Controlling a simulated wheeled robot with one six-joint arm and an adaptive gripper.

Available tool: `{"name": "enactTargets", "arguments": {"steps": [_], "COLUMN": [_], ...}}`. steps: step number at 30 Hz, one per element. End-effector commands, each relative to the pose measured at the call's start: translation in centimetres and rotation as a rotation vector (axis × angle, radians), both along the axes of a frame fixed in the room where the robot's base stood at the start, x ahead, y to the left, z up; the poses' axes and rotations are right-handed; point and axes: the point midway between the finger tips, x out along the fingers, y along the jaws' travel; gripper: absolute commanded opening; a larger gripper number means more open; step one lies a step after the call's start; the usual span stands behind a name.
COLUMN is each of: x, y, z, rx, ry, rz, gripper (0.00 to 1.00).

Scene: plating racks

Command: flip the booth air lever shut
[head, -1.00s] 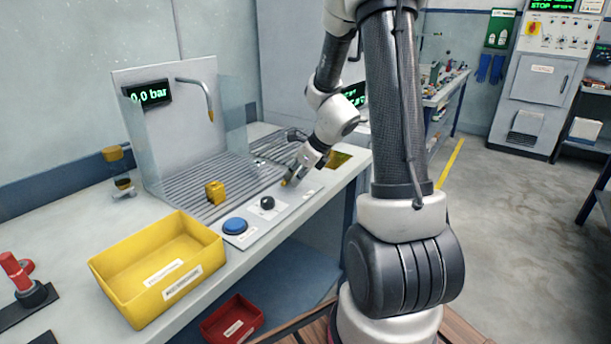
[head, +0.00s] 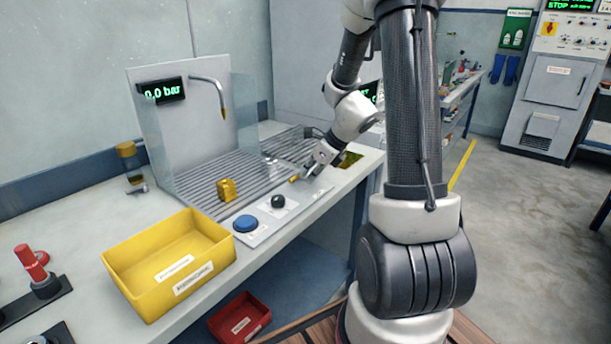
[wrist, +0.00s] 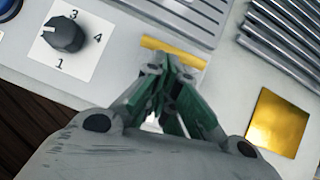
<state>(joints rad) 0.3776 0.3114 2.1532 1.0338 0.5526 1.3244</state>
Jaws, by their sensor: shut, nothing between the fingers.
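The booth air lever (wrist: 174,51) shows in the wrist view as a yellow bar lying across the pale panel, just beyond my fingertips. In the head view its yellow end (head: 294,179) shows beside my gripper (head: 308,176), at the right part of the panel. My gripper (wrist: 168,66) is shut and empty, its green-sided fingers together and pointing at the bar. The fingertips overlap the bar's near edge in the wrist view; I cannot tell whether they touch.
A black rotary knob (head: 278,201) and a blue button (head: 246,223) sit left of the lever. A yellow block (head: 227,190) stands on the ribbed grate. A yellow bin (head: 130,268) stands at the bench front. A gold square (wrist: 277,122) lies right of my gripper.

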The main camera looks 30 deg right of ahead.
Motion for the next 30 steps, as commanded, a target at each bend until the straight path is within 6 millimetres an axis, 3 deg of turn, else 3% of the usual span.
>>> {"name": "enactTargets", "arguments": {"steps": [12,18,24,30], "x": [-4.7,-6.2,-6.7,-6.0], "y": [-2.6,-3.4,-2.5,-2.2], "z": [7.8,10.4,11.1,9.9], "rx": [-0.003,-0.001,-0.002,0.002], "ry": [-0.007,-0.003,-0.001,0.002], "rz": [0.003,0.003,-0.090,-0.099], "gripper": [0.00,0.00,0.00,0.00]}}
